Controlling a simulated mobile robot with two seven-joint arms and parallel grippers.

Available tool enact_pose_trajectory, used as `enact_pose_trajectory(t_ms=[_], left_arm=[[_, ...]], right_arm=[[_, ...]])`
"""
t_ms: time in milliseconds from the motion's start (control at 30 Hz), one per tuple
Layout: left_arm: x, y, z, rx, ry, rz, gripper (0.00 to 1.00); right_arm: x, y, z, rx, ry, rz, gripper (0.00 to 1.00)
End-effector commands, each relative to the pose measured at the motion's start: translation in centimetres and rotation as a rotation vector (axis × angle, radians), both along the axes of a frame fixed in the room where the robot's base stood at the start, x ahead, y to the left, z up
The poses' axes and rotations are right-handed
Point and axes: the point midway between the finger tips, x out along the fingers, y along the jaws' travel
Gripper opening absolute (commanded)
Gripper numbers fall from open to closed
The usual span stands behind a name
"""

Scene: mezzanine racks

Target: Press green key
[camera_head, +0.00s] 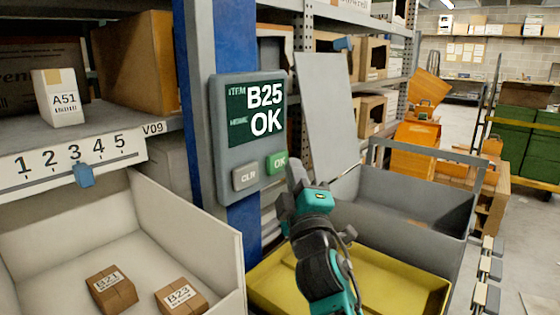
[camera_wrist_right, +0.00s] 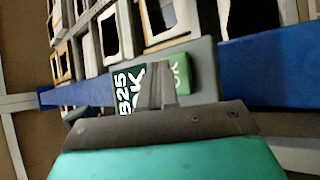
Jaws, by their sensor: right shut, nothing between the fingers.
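A grey terminal (camera_head: 222,140) is fixed to the blue post and its dark screen (camera_head: 255,112) reads B25 OK. Below the screen are a pale CLR key (camera_head: 245,178) and a green OK key (camera_head: 277,162). My right gripper (camera_head: 292,172) is shut and empty, just right of the green key. I cannot tell whether the tips touch the key. In the wrist view the fingers (camera_wrist_right: 156,88) stand beside the green key (camera_wrist_right: 176,75), partly in front of the screen (camera_wrist_right: 130,88). My left gripper is not in view.
A white bin (camera_head: 190,235) with boxes B21 (camera_head: 111,289) and B23 (camera_head: 181,298) stands at lower left. A yellow bin (camera_head: 400,280) and a grey bin (camera_head: 415,205) lie below and right of the terminal. The blue post (camera_head: 205,45) stands behind it.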

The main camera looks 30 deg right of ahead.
Motion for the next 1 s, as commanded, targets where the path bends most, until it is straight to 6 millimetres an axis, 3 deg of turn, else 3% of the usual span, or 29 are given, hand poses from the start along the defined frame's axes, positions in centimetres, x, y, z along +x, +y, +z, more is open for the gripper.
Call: enact_pose_trajectory(t_ms=[400,800,1000], left_arm=[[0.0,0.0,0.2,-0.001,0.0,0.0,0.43],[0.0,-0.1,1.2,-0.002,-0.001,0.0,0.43],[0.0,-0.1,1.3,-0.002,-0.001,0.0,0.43]], right_arm=[[-0.5,-0.2,0.0,-0.001,0.001,0.0,0.0],[-4.0,-1.7,0.0,0.0,0.001,-0.001,0.0],[-4.9,-2.0,0.0,0.0,0.0,0.0,0.0]])
